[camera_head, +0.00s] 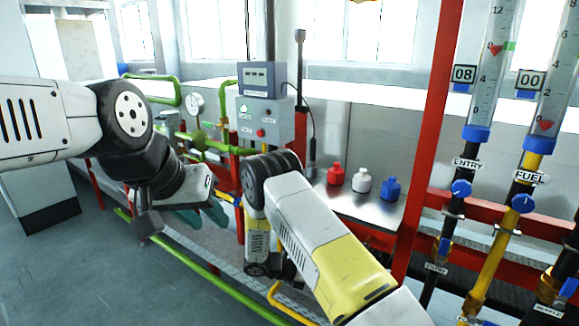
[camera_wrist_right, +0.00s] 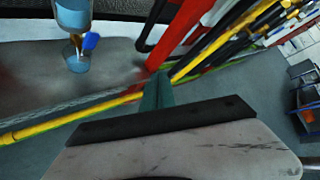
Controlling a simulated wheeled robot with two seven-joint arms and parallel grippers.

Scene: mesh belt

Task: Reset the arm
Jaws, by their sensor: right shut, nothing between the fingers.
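My left arm comes in from the left in the head view. Its gripper (camera_head: 198,217) has teal fingers pointing down and right, in front of the frame with green pipes; the gap between them is not clear. My right arm comes in from the lower right, bent, with its yellow and white link in front of the bench. Its fingers are not clearly visible in the head view. In the right wrist view my right gripper (camera_wrist_right: 157,92) shows teal fingers closed together, with nothing between them. They are near a yellow pipe and a red post.
A red bottle (camera_head: 336,175), a white bottle (camera_head: 361,181) and a blue bottle (camera_head: 390,188) stand on the metal bench (camera_head: 352,207). A grey control box (camera_head: 265,121) stands behind. A red post (camera_head: 431,130) and gauge tubes (camera_head: 492,70) are at right. Open floor (camera_head: 75,270) lies at lower left.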

